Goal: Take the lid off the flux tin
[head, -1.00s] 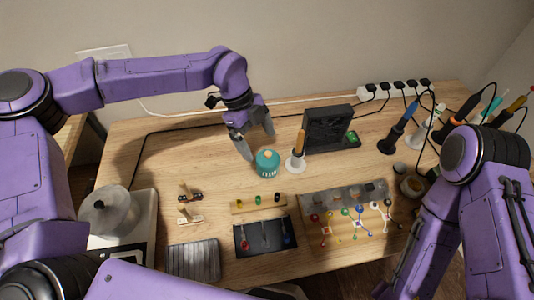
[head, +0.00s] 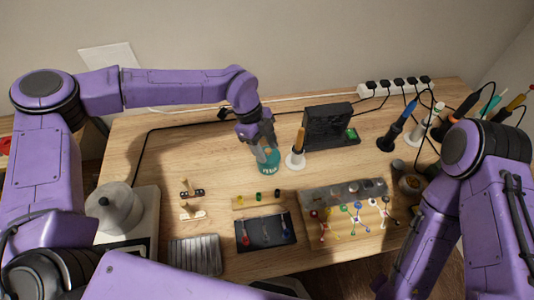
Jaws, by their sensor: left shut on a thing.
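The flux tin (head: 270,169) is a small round teal tin with pale lettering, standing on the wooden bench. My left gripper (head: 266,152) comes down over it from above and is shut on the top of the tin, at its lid. The fingers hide most of the lid and its knob. I see no gap between lid and tin. My right arm comes in at the right edge, but its gripper is outside the picture.
A white stand with an orange-handled tool (head: 297,156) is close to the right of the tin. Behind it is a black fan box (head: 328,126). A dark tray (head: 265,233) and a narrow wooden rack (head: 258,201) lie in front.

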